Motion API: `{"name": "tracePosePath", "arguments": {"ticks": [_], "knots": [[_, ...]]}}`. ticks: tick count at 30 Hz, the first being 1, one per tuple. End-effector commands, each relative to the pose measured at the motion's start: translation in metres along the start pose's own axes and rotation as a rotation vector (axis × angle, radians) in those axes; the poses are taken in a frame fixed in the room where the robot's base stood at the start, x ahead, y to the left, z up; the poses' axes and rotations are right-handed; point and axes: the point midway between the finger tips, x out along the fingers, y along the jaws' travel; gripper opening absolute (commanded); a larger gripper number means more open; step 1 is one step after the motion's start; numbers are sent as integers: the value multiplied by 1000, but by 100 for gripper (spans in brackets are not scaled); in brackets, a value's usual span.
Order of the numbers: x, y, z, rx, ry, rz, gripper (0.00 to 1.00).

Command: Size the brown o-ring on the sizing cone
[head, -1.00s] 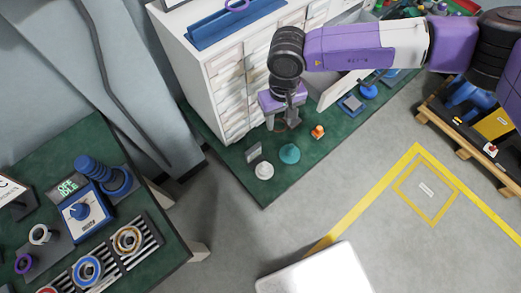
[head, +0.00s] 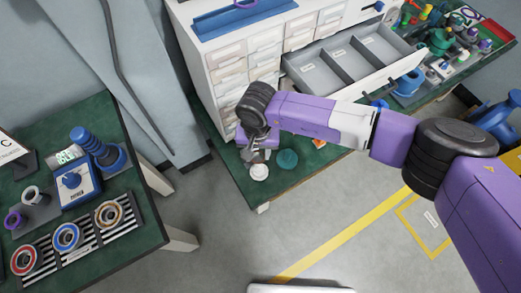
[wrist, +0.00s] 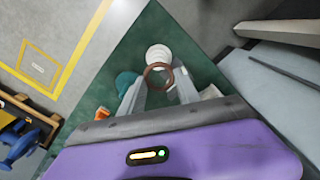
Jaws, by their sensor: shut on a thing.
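My gripper (head: 258,155) is shut on a brown o-ring (wrist: 147,70), a thin ring held between its fingertips in the wrist view. In the head view the ring is hard to make out. The gripper is above the front corner of the green bench, near a white round stepped piece (head: 259,172) and a teal cone (head: 287,159). The white piece (wrist: 158,53) shows just beyond the ring in the wrist view. A blue stepped cone (head: 97,150) stands on the left table, apart from my gripper.
The left table holds a blue dial box (head: 75,182) and a striped rack with several rings (head: 66,236). A white drawer cabinet (head: 215,60) has an open drawer (head: 350,65). An orange piece (head: 319,143) lies near the teal cone. Bare floor separates the tables.

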Motion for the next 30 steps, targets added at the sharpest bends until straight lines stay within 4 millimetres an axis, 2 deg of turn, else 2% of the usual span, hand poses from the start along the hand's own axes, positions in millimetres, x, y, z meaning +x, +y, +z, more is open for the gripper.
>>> {"name": "tracePosePath", "arguments": {"ticks": [5, 19, 30], "knots": [[8, 5, -7, 62, 0, -1, 2], [43, 5, -7, 61, 1, -2, 2], [46, 6, -8, 59, 1, -1, 2]]}}
